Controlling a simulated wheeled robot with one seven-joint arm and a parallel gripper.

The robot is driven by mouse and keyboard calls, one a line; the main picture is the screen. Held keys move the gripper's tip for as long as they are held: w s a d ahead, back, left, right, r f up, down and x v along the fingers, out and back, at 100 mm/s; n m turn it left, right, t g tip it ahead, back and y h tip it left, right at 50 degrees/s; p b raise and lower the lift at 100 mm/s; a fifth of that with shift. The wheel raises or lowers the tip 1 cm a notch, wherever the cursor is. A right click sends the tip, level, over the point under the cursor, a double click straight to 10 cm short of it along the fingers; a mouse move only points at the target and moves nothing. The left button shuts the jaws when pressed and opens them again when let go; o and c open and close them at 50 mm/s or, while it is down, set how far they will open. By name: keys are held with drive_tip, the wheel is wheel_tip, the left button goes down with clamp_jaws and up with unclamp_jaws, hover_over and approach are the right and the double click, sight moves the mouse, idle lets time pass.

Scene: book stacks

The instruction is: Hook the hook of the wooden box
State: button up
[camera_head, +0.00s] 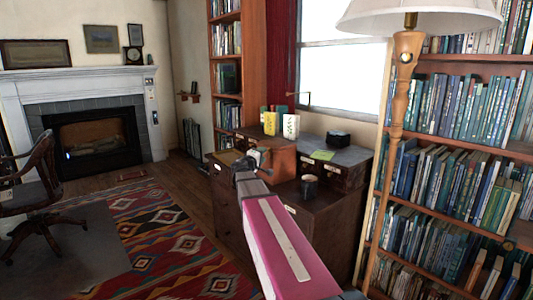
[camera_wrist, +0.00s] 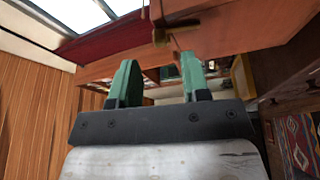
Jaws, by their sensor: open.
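The reddish-brown wooden box (camera_head: 283,163) sits on the dark cabinet, just beyond my gripper in the head view. Its wooden face (camera_wrist: 235,35) fills the upper right of the wrist view. A small brass-coloured hook piece (camera_wrist: 160,36) shows on that face at the top centre; whether it is fastened I cannot tell. My gripper (camera_wrist: 156,66) is open, with its two green fingertips apart and nothing held between them. The fingertips point toward the box, a little below the brass piece in the wrist view. In the head view my gripper (camera_head: 254,157) partly covers the box's left side.
The dark cabinet (camera_head: 325,215) carries a dark mug (camera_head: 309,186), yellow and white containers (camera_head: 291,126), a green paper (camera_head: 322,155) and a black round object (camera_head: 338,139). A floor lamp (camera_head: 399,100) and bookshelf stand right. The patterned rug (camera_head: 165,235) is open floor at left.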

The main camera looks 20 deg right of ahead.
drive_tip(key=x, duration=0.4)
drive_tip(key=shift+w+d, duration=0.2)
drive_tip(key=shift+d, duration=0.1)
clamp_jaws()
